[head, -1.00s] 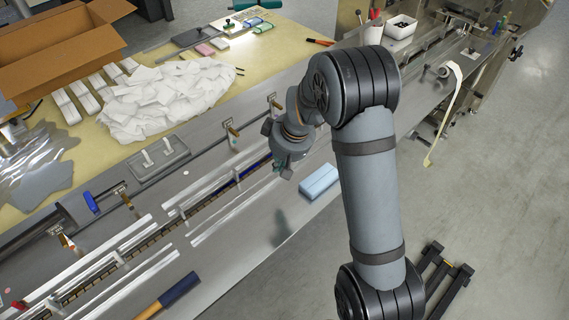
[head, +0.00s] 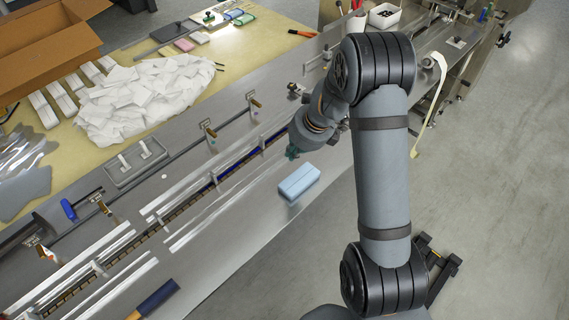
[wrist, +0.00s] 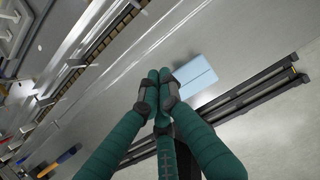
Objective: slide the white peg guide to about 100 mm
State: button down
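No scale numbers are readable. My gripper (head: 293,153) hangs over the bed, well to the right of the plate and just above the pale blue block in the picture. In the wrist view, my green-fingered gripper (wrist: 159,84) has its fingertips drawn together with nothing visible between them.
The pale blue block (head: 298,182) lies on the bed close to my gripper; it shows in the wrist view (wrist: 195,79). Long metal rails (head: 190,190) and brass-coloured brackets (head: 209,130) run along the bed. A blue-handled tool (head: 156,298) lies at the front. White packets (head: 150,95) cover the table.

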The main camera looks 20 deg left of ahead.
aim_at(281, 169)
jog(key=shift+w+f, duration=0.1)
jog(key=shift+f, duration=0.15)
jog(key=shift+m, duration=0.3)
jog(key=b+x, duration=0.1)
jog(key=x, duration=0.8)
jog(key=shift+w+a+f+b, duration=0.1)
jog(key=shift+w+f+b, duration=0.05)
jog(key=shift+f+b, duration=0.15)
